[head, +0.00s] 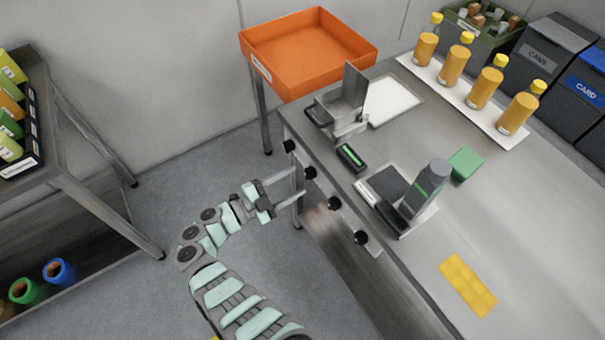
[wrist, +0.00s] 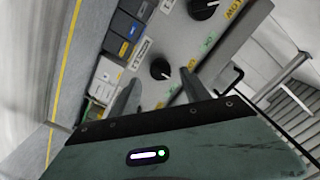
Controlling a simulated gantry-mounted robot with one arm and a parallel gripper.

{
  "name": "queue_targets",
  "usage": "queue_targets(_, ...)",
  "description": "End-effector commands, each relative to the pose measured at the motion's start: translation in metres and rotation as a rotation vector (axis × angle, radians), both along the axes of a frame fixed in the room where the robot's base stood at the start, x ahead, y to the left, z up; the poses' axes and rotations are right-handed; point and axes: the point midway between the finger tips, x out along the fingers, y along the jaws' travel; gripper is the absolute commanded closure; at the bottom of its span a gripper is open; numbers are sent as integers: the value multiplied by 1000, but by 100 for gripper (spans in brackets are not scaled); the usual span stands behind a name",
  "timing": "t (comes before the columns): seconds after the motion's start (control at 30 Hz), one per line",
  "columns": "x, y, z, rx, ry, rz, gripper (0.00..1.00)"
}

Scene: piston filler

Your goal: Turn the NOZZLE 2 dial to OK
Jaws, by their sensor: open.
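A row of several black dials runs along the front edge of the steel bench in the head view. The dial in front of my gripper (head: 301,184) is the second from the far end (head: 310,172). In the wrist view a black dial (wrist: 160,69) stands ahead, between my two fingers and apart from them.
The steel bench (head: 500,210) carries a grey nozzle post (head: 428,190), a green block (head: 466,164) and a yellow pad (head: 467,284). Bottles stand on a white strip (head: 440,83) at the back. An orange tray (head: 310,80) is beyond the bench. Another dial (wrist: 203,8) is close by.

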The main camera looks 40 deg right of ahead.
Motion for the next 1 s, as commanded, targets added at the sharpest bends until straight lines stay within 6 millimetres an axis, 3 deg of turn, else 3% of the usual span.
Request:
queue_targets(0.2,-6,-29,-1,0,1,1,45)
queue_targets(0.6,-7,-38,0,0,1,4,45)
queue_targets(1.0,-7,-38,0,-1,0,4,77)
